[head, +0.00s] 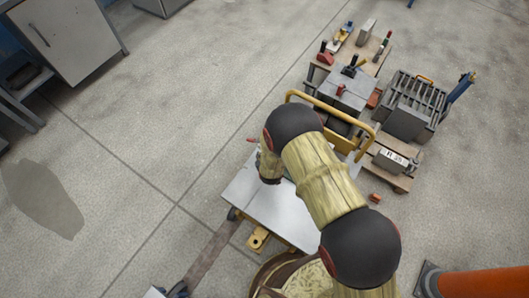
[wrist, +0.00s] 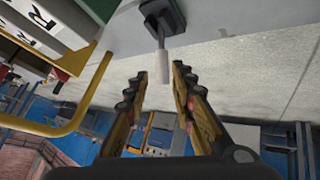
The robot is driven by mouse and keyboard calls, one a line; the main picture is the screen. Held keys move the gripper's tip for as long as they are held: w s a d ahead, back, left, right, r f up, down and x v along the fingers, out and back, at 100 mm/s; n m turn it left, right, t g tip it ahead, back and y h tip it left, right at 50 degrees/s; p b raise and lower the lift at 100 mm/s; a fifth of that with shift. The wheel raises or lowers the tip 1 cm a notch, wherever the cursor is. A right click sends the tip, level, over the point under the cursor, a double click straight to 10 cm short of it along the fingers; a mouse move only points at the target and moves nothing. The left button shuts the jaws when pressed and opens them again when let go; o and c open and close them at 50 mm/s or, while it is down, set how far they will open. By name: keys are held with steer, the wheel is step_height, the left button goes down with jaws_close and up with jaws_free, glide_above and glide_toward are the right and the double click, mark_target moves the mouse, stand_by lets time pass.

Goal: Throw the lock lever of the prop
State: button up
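In the wrist view a dark block (wrist: 163,15) carries a short rod with a pale grip (wrist: 157,62). It looks like a lever; I cannot be sure that it is the lock lever of the prop. My gripper (wrist: 160,78) is open, with a finger on each side of the line of the pale grip. The grip's end is near the fingertips; I see no clear contact. In the head view my arm covers most of the gripper and the lever does not show.
A grey flat top (head: 252,193) lies under my arm. A yellow rail (head: 366,128) bends around its far side and shows close on the left in the wrist view (wrist: 70,125). Loaded pallets stand beyond. An orange cylinder (head: 490,282) is at lower right.

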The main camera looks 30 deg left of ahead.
steer(key=shift+v, duration=1.2)
